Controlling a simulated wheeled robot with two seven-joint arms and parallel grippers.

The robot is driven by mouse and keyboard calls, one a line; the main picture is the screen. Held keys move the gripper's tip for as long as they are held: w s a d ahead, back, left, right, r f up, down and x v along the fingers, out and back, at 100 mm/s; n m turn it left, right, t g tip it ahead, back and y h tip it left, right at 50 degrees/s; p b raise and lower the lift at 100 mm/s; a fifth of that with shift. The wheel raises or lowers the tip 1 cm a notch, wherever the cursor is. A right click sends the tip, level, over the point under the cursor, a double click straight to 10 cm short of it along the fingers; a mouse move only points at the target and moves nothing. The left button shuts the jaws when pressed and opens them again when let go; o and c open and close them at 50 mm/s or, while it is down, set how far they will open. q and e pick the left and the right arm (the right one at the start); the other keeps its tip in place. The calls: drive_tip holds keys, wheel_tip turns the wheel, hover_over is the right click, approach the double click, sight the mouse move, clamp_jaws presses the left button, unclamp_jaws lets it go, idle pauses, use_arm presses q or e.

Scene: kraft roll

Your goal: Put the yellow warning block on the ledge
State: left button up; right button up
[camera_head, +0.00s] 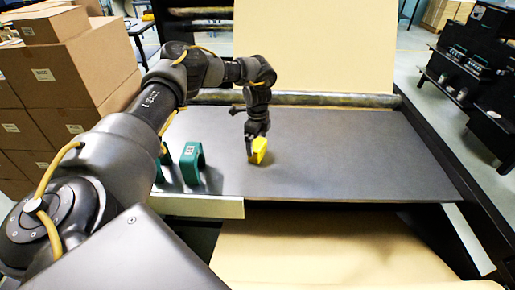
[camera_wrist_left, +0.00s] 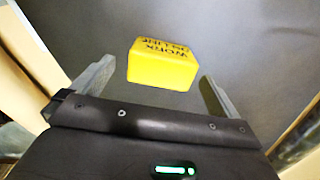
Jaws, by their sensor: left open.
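The yellow warning block (camera_head: 260,150) is on the dark grey surface (camera_head: 340,150), left of its middle. In the left wrist view the block (camera_wrist_left: 162,65) has dark lettering on one face and lies between and slightly beyond the fingertips, with gaps on both sides. My left gripper (camera_head: 256,147) is open, reaching down at the block, and partly hides it in the head view. A pale strip (camera_head: 195,207) runs along the front left edge of the surface; I cannot tell whether it is the ledge. My right gripper is not in view.
Green bracket-shaped pieces (camera_head: 192,165) stand left of the block. A metal roller (camera_head: 320,99) and hanging kraft paper (camera_head: 310,45) are behind. Stacked cartons (camera_head: 65,75) stand at left. The dark surface right of the block is clear.

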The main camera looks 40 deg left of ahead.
sight(258, 144)
use_arm(q)
drive_tip(key=shift+w+f+p, duration=0.15)
drive_tip(key=shift+f+p, duration=0.2)
drive_tip(key=shift+f, duration=1.2)
drive_tip(key=shift+c, duration=0.3)
drive_tip(key=c, duration=1.1)
drive_tip(key=shift+r, duration=0.15)
